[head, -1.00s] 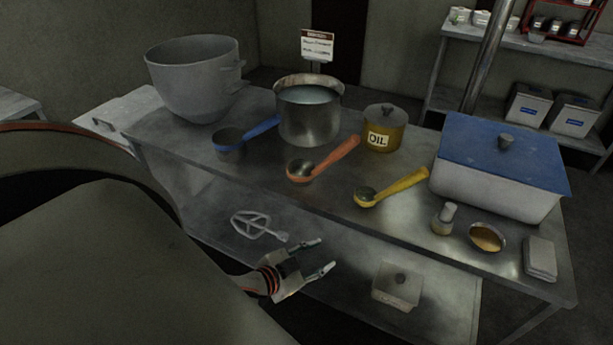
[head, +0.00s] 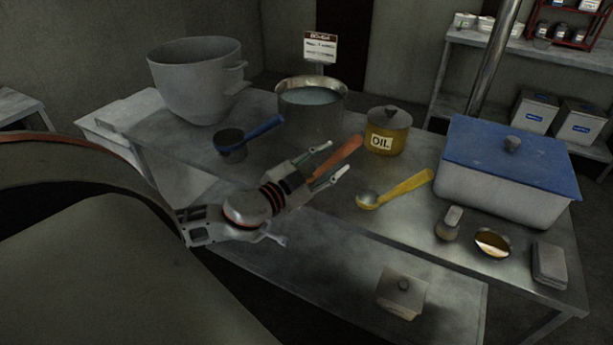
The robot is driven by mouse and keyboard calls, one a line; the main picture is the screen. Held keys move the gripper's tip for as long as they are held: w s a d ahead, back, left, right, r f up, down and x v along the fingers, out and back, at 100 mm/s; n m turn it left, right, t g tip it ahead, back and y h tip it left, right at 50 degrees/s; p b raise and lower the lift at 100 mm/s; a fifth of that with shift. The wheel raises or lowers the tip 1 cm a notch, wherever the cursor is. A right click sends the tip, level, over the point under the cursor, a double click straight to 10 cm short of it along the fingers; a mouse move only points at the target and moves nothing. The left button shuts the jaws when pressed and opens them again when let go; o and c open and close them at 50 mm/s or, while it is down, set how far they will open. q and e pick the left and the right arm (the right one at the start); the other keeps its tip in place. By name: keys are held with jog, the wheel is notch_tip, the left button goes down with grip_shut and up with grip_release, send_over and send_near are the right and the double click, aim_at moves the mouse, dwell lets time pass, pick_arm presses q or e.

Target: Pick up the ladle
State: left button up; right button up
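Three ladles lie on the metal table. The orange ladle (head: 347,150) is in the middle; its handle shows past my gripper and its bowl is hidden behind the gripper. The blue-handled ladle (head: 262,128) lies to the left with a dark bowl. The yellow ladle (head: 405,186) lies to the right with its bowl toward the left. My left gripper (head: 336,158) is open, its two fingers apart and pointing right at the orange handle. The handle shows between the fingertips; I cannot tell whether they touch it. My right gripper is not in view.
The metal table (head: 335,220) also holds a large grey pot (head: 197,85), a pot of liquid (head: 311,120), a yellow oil pot (head: 388,132), and a blue-lidded bin (head: 505,175). A shaker (head: 449,223), a small bowl (head: 492,243) and a grey block (head: 549,264) stand at the right edge.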

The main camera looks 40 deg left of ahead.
aim_at(339, 155)
pick_arm(q)
jog(key=shift+w+f, duration=0.15)
jog(key=shift+w, duration=2.35)
grip_shut()
